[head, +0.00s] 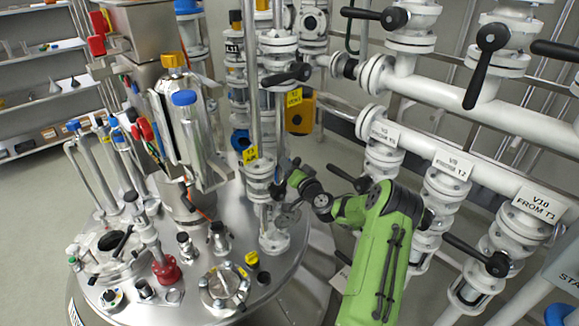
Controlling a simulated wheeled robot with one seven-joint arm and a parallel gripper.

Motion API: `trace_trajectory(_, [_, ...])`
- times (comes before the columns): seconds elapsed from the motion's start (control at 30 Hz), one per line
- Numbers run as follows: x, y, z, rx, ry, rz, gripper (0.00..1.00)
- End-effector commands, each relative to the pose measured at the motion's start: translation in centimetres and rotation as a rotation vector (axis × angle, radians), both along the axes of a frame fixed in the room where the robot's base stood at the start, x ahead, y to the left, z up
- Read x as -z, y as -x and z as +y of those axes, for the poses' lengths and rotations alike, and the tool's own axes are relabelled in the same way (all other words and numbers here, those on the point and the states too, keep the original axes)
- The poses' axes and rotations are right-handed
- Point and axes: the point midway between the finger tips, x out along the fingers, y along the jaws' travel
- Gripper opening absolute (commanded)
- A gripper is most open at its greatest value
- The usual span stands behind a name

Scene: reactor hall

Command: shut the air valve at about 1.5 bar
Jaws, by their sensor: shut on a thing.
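A yellow tag (250,155), its small print seeming to end in "AIR", hangs on a flanged pipe above the steel vessel lid. The air valve (259,180) is the white flanged body just below this tag. My gripper (284,189), at the end of my green arm, reaches in from the right at this valve. It is shut on what looks like the valve's dark handle; the jaws and handle are small and overlap, so the handle's angle is unclear. I cannot make out a pressure gauge reading in this view.
A second yellow-tagged valve with a dark lever (287,75) stands above. White pipes with black-levered valves crowd the right, including one labelled V10 (540,204). The vessel lid (215,255) carries several fittings. Shelves (45,90) stand at the far left.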

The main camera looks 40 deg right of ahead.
Motion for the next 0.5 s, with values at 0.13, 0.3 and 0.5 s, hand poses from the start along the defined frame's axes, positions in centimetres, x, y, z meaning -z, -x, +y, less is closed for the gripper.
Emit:
trace_trajectory(0.13, [0.3,0.0,-0.4,0.002,-0.046,0.003,0.00])
trace_trajectory(0.3, [1.0,0.0,-1.0,0.002,-0.149,0.006,0.00])
trace_trajectory(0.5, [2.4,0.0,-1.8,0.002,-0.319,0.012,0.00])
